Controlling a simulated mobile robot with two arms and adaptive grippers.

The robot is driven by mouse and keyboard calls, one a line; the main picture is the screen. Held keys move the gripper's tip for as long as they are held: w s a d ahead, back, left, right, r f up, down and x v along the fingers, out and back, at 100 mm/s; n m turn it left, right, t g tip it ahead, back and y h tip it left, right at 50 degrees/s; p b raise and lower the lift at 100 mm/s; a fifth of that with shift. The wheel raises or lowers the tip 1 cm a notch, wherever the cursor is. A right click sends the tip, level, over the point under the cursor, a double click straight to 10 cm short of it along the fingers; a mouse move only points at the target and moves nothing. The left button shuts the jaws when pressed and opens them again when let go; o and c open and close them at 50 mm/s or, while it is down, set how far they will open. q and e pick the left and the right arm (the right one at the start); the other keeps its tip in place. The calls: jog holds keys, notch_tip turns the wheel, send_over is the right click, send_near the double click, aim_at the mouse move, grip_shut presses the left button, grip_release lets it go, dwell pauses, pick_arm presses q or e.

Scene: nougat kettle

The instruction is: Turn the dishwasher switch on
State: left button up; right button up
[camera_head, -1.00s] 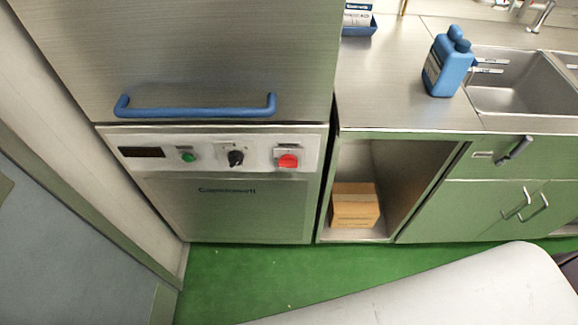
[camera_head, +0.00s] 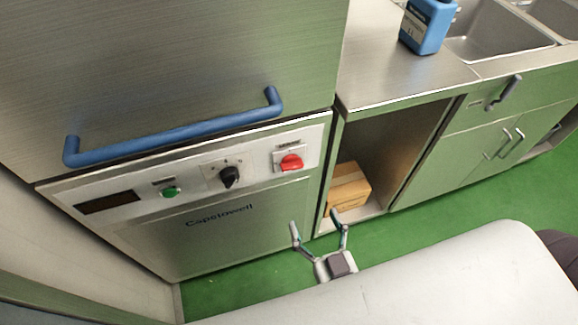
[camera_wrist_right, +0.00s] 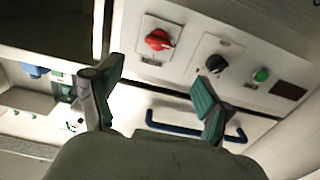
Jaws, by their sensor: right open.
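The dishwasher front panel (camera_head: 120,204) carries a red rotary switch (camera_head: 291,163) on a pale plate at its right end. A black knob (camera_head: 229,177), a green button (camera_head: 169,192) and a dark display sit to its left. My right gripper (camera_head: 319,232) is open and empty, below and slightly right of the red switch, apart from the panel. In the right wrist view the red switch (camera_wrist_right: 158,40) shows above the gap between the open fingers (camera_wrist_right: 160,98), with the black knob (camera_wrist_right: 216,63) to its right. My left gripper is not in view.
A blue bar handle (camera_head: 175,138) sticks out above the panel. To the right, an open cabinet holds a cardboard box (camera_head: 348,188). A blue bottle (camera_head: 427,26) stands on the counter by the sink. Green floor lies clear below.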

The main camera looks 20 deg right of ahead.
aim_at(294, 168)
jog(key=w, duration=0.7)
jog(key=w+p, duration=0.1)
jog(key=w, duration=0.5)
jog(key=shift+w+r, duration=0.2)
jog(key=shift+w, duration=0.15)
jog(key=c, duration=1.2)
